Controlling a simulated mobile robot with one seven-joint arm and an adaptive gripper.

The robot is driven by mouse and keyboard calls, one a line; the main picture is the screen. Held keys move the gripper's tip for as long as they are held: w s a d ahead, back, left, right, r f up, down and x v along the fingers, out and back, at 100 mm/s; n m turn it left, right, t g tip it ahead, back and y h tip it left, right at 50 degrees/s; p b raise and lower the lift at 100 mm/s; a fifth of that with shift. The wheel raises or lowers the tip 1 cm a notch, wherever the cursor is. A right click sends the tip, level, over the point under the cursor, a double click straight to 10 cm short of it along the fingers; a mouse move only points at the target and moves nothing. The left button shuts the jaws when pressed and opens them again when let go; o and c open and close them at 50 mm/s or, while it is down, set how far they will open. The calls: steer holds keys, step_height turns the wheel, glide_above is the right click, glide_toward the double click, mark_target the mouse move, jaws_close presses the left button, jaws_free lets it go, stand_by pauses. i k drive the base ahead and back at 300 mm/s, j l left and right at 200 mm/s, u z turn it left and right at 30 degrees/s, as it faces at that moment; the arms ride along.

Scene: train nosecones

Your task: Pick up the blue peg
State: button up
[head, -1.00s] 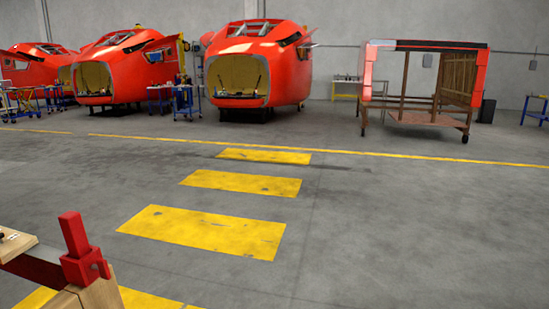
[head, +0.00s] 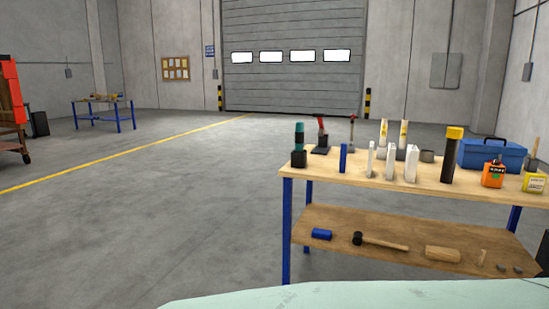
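A slim blue peg (head: 343,157) stands upright near the left end of the wooden workbench top (head: 327,177) in the head view. It stands between a dark teal-handled tool (head: 299,146) on its left and several white upright blocks on its right. A shorter blue cylinder (head: 321,234) lies on the bench's lower shelf (head: 343,219). My gripper is not in view.
White blocks (head: 390,162), a dark yellow-topped post (head: 450,156), a blue toolbox (head: 492,155) and an orange container (head: 493,173) crowd the bench top. A mallet (head: 380,241) lies below. Open floor (head: 170,210) spreads to the left, with another bench (head: 103,102) farther back.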

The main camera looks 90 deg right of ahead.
mark_target(343, 153)
steer(key=z, duration=3.1)
steer(key=i+j, duration=1.7)
steer(key=i, duration=0.35)
steer(key=i+j, duration=0.15)
steer(key=i, duration=0.35)
